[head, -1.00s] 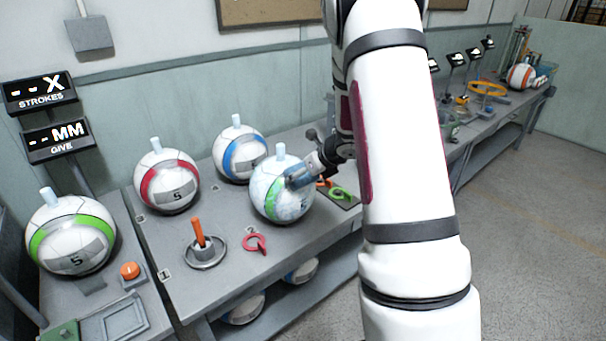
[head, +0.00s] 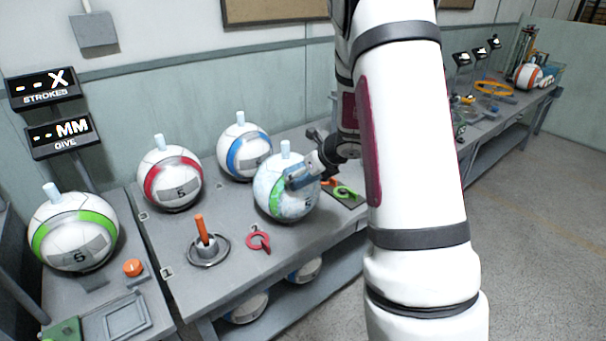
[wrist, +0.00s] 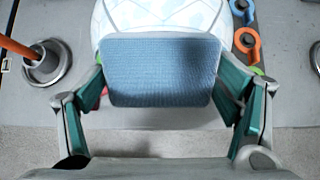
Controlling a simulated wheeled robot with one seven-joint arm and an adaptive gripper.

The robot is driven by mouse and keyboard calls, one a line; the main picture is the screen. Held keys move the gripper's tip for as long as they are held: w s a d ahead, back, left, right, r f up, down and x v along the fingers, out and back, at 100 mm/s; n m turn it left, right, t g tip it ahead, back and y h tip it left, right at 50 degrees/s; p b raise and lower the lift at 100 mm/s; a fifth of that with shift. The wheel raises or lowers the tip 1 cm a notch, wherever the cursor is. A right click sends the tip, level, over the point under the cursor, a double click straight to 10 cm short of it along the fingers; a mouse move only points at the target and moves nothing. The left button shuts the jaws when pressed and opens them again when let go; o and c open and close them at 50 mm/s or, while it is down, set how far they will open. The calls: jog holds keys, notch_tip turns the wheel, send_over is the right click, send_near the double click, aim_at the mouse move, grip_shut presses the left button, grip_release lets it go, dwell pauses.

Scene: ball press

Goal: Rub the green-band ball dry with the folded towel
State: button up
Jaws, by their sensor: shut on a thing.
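A ball with a green band (head: 277,196) stands on the middle bench, its white surface covered in pale blue, wet-looking patches. My gripper (head: 309,170) is at its right side, shut on the folded blue towel (wrist: 160,72). In the head view the towel (head: 297,181) lies against or very close to the ball; I cannot tell how firmly. In the wrist view the towel is held flat between the fingers, and the ball (wrist: 165,14) shows just beyond it, partly hidden. Another ball with a green band (head: 75,232) sits on the left bench.
A red-band ball (head: 168,178) and a blue-band ball (head: 244,154) stand behind on the same bench. Orange and green tools (head: 344,191) are right of the wet ball.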

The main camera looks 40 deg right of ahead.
jog(key=shift+d, duration=0.9)
jog(key=shift+a+b, duration=0.5)
jog(key=shift+a, duration=1)
jog(key=shift+d, duration=0.1)
jog(key=shift+d+p, duration=0.4)
jog(key=shift+d, duration=1)
jog(key=shift+a+b, duration=0.7)
jog(key=shift+a, duration=0.85)
jog(key=shift+s, duration=0.1)
